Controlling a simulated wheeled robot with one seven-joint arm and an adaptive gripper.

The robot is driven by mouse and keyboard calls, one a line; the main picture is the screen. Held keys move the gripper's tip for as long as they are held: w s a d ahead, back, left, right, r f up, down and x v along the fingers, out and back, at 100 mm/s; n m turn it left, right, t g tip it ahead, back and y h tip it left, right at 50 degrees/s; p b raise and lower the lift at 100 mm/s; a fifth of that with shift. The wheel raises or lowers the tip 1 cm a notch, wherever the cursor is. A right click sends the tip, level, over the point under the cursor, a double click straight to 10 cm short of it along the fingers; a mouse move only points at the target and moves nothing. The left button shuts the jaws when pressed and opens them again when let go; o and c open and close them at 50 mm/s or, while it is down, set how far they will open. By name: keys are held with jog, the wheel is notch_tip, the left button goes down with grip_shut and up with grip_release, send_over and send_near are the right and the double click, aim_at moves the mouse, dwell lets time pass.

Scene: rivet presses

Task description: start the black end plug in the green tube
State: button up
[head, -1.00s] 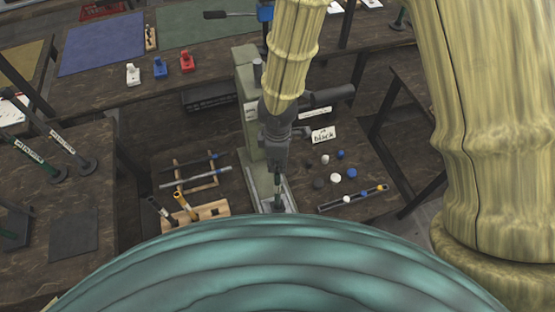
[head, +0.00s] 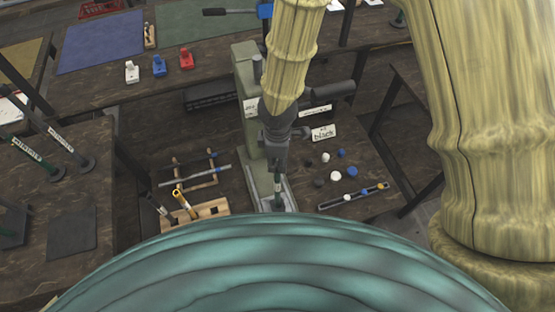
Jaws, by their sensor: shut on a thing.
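The green tube (head: 277,192) stands upright in the grey-green press (head: 247,110), on its pale base plate. My gripper (head: 279,166) is directly over the tube's top end, pointing down, and is shut. The black end plug it holds is hidden between the dark fingers. I cannot tell whether the plug touches the tube or has entered it.
A card reading "black" (head: 323,132) stands to the right, with loose black, white and blue caps near it. A slotted rail (head: 353,197) lies in front of them. A wooden rack (head: 205,211) and rods on a wooden stand (head: 197,171) are left of the press.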

aim_at(277, 164)
jog(key=shift+f, duration=0.45)
jog(key=o, duration=0.8)
jog(key=shift+r, duration=0.1)
jog(key=shift+r, duration=3.6)
jog(key=shift+s, duration=0.1)
